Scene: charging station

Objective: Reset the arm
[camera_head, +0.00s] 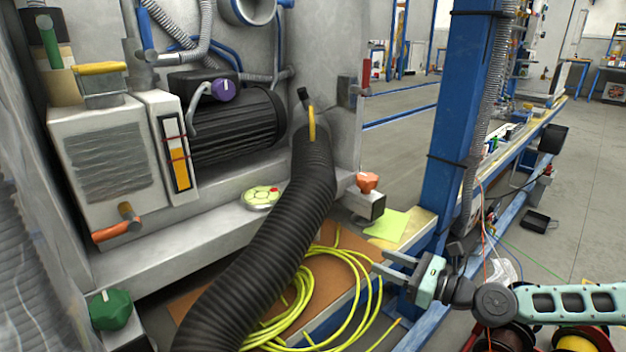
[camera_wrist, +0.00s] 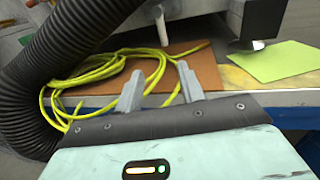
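My gripper (camera_head: 388,268) is at the lower right of the head view, at the end of my pale green arm, pointing left. Its two grey fingers are apart with nothing between them. In the wrist view my gripper (camera_wrist: 158,84) also shows two spread fingers. Beyond them lie the coiled yellow-green hose (camera_wrist: 85,78) and a brown board (camera_wrist: 200,72). The gripper appears apart from both.
A thick black corrugated hose (camera_head: 290,215) runs down left of my gripper. A blue post (camera_head: 465,110) stands just behind it. An orange knob (camera_head: 367,181) and a green sheet (camera_head: 388,224) are near. Cable reels (camera_head: 580,343) sit below my arm. Open floor (camera_head: 590,190) lies right.

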